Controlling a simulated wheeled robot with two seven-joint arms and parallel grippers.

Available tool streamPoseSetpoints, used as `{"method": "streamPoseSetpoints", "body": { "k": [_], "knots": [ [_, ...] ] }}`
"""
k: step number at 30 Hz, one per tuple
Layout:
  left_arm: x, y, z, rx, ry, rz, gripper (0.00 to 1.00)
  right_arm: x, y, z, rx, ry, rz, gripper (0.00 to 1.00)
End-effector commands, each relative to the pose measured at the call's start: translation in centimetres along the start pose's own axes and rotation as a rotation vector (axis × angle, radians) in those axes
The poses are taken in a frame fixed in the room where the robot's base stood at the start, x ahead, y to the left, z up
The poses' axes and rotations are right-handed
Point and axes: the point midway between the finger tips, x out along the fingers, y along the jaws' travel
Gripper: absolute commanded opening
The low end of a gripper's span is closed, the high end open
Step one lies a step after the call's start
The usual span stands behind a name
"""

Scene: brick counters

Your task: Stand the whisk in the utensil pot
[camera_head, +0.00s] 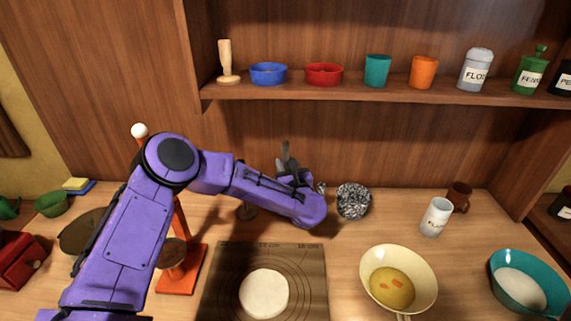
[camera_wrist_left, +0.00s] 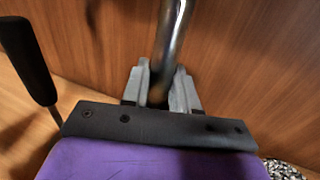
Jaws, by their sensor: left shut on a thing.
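My left gripper (camera_head: 287,168) is above the back of the counter, partly hidden behind my purple forearm. In the left wrist view its grey fingers (camera_wrist_left: 162,88) are shut on a shiny metal shaft, which I take to be the whisk (camera_wrist_left: 174,30). The wires of the whisk cannot be made out. A round black-and-white speckled vessel (camera_head: 353,201), which looks like the utensil pot, stands on the counter just right of the gripper. Its edge also shows at the lower right of the left wrist view (camera_wrist_left: 285,171). My right gripper is not in view.
A dark mat (camera_head: 225,300) with dough (camera_head: 264,293) lies in front. An orange stand (camera_head: 188,277) is beside my arm. The shelf (camera_head: 360,93) above holds several containers.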

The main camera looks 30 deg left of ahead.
Motion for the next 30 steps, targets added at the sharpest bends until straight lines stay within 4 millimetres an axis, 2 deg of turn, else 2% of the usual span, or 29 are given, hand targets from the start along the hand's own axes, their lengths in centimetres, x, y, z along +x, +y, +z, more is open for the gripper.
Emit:
{"method": "streamPoseSetpoints", "body": {
  "k": [5,6,7,8,15,18,19,30],
  "knots": [
    [0.0,0.0,-0.5,-0.001,0.000,0.000,0.00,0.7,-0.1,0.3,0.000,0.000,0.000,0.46],
    [0.0,0.0,-0.3,0.000,0.000,0.000,0.41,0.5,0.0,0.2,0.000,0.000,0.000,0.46],
    [0.0,0.0,-0.3,0.000,0.000,0.000,0.51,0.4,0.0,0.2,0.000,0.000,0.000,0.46],
    [0.0,0.0,-0.3,0.000,0.000,0.000,0.54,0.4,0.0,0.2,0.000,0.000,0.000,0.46],
    [0.0,0.0,-0.2,0.000,0.000,0.000,0.54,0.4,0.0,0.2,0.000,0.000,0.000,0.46],
    [0.0,0.0,0.5,0.000,0.000,0.000,0.54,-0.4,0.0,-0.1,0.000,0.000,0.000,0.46],
    [-0.4,-0.1,0.0,0.000,0.000,-0.003,0.54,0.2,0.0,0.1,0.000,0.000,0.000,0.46],
    [-9.4,-0.1,-0.3,0.001,-0.002,-0.004,0.54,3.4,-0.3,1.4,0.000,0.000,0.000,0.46]
  ]
}}
